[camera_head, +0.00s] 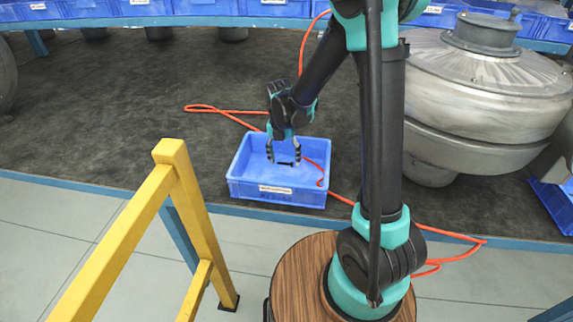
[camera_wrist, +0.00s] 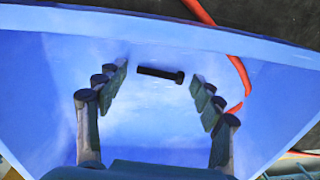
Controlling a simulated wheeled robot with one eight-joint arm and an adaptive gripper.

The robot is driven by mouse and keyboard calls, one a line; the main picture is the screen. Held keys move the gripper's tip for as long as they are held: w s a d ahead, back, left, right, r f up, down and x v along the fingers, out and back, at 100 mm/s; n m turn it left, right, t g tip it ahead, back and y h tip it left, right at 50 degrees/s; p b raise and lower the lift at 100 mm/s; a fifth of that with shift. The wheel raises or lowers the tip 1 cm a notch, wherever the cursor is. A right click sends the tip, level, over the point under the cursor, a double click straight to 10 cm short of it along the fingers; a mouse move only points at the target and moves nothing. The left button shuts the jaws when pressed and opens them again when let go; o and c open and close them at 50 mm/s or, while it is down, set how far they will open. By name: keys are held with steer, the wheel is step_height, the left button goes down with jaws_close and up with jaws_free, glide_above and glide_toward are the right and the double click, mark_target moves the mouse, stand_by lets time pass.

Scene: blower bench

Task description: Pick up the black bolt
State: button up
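The black bolt (camera_wrist: 160,74) lies on the floor of the blue bin (camera_head: 278,198), near its far wall in the wrist view. In that view it lies almost crosswise, with its thicker head to the right. In the head view the bolt (camera_head: 286,164) is a small dark mark between the fingertips. My gripper (camera_head: 284,155) points down into the bin. In the wrist view my gripper (camera_wrist: 163,88) is open, with its fingers spread wide and nothing held. The bolt shows between the two fingertips, apart from both. How high the fingertips are above it I cannot tell.
An orange hose (camera_head: 320,170) runs over the bin's right side and across the floor. A yellow railing (camera_head: 185,205) stands at the front left. A large metal blower housing (camera_head: 480,95) stands at the right. Blue bins (camera_head: 205,7) line the back.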

steer(key=c, duration=0.9)
